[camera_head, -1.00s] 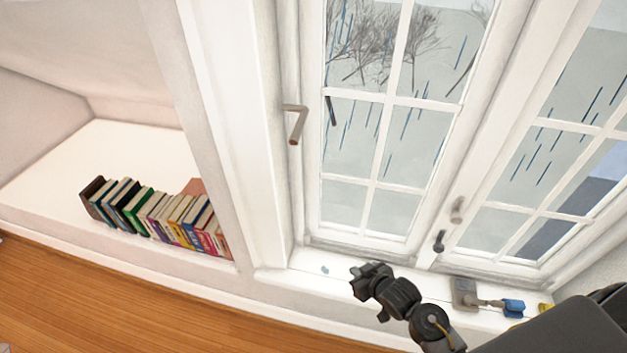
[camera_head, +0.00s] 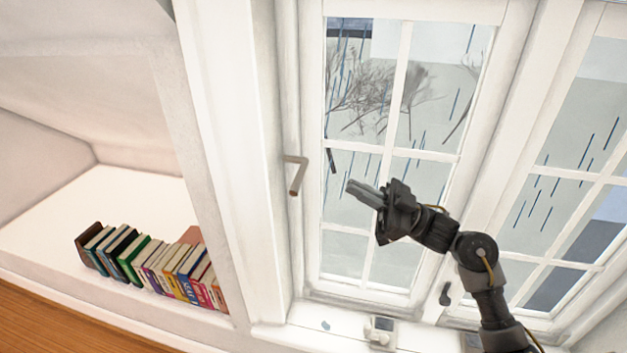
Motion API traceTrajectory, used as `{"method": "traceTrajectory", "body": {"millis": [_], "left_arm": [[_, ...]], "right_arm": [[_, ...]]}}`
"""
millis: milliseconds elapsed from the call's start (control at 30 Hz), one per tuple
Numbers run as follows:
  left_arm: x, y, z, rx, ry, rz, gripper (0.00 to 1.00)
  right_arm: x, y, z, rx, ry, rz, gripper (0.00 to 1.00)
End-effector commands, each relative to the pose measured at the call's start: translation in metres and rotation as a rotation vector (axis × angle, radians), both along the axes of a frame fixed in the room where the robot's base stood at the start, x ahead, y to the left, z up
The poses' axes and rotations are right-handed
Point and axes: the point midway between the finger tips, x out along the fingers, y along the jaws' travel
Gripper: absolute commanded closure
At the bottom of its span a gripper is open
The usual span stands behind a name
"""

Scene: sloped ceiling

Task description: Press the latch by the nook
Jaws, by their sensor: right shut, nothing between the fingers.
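The latch by the nook is a grey-brown lever handle (camera_head: 297,176) on the white window frame, just right of the book nook (camera_head: 120,185). Its short arm runs right and its grip hangs down. My right gripper (camera_head: 352,187) is shut and empty. It is in front of the window panes, to the right of the latch and apart from it in the picture, with its fingers pointing left toward it. My left gripper is not in view.
A row of books (camera_head: 155,268) stands in the nook. A second dark handle (camera_head: 445,294) is low on the window's middle post, near my right arm. A small grey device (camera_head: 380,332) sits on the sill (camera_head: 340,318). The space between gripper and latch looks clear.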

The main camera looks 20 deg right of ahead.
Motion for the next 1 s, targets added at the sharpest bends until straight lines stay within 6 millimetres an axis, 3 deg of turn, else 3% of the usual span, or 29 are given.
{"method": "traceTrajectory", "body": {"millis": [267, 633, 800, 1000], "left_arm": [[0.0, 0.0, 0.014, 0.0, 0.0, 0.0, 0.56], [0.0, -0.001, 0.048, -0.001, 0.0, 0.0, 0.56], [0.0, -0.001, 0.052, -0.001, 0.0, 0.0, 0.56], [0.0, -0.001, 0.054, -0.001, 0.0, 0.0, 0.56]], "right_arm": [[0.008, 0.019, 0.016, 0.004, -0.001, 0.001, 1.0], [0.035, 0.079, 0.054, 0.004, 0.001, 0.0, 1.0], [0.043, 0.081, 0.027, 0.002, 0.007, -0.002, 1.0], [0.048, 0.081, 0.013, 0.0, 0.004, -0.002, 1.0]]}}
